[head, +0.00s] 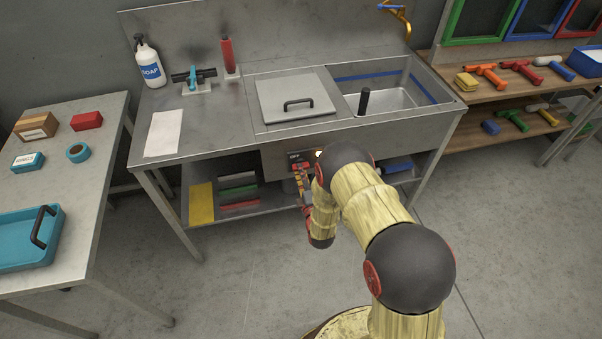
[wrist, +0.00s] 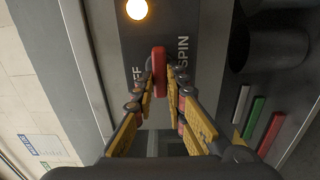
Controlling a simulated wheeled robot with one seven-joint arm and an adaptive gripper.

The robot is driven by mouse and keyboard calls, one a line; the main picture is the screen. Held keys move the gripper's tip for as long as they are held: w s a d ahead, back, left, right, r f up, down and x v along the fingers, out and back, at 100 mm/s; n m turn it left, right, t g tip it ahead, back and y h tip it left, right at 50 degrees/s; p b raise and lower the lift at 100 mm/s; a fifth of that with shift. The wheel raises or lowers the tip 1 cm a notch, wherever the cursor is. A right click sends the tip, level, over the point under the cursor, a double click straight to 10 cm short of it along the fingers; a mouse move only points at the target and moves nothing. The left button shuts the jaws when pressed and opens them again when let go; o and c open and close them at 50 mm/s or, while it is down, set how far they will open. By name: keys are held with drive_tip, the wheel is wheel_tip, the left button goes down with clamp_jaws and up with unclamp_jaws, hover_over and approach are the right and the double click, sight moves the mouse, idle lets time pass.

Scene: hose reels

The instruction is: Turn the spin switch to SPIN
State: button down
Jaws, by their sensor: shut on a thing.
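The spin switch is a red handle (wrist: 159,72) on a dark panel (wrist: 165,25) on the sink unit's front. In the wrist view, OFF is lettered to its left and SPIN to its right, and the handle lies between the two words. My gripper (wrist: 160,88) is shut on the handle, with a fingertip on each side. In the head view my gripper (head: 301,178) is at the panel, and the red handle (head: 300,166) shows small just above the fingers. A lamp (wrist: 137,9) on the panel glows yellow-white. The SPIN word is hidden in the head view.
The steel sink unit (head: 205,130) has a lid with a black handle (head: 298,103) and an open basin. Below the panel, a shelf holds a yellow item (head: 201,204) and colored bars. A side table (head: 70,240) stands left. The floor in front is clear.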

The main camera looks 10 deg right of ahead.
drive_tip(key=shift+a, duration=0.1)
idle(0.4)
drive_tip(key=c, duration=1.8)
unclamp_jaws()
drive_tip(key=shift+s, duration=0.1)
drive_tip(key=s, duration=1.2)
drive_tip(key=shift+w, duration=0.1)
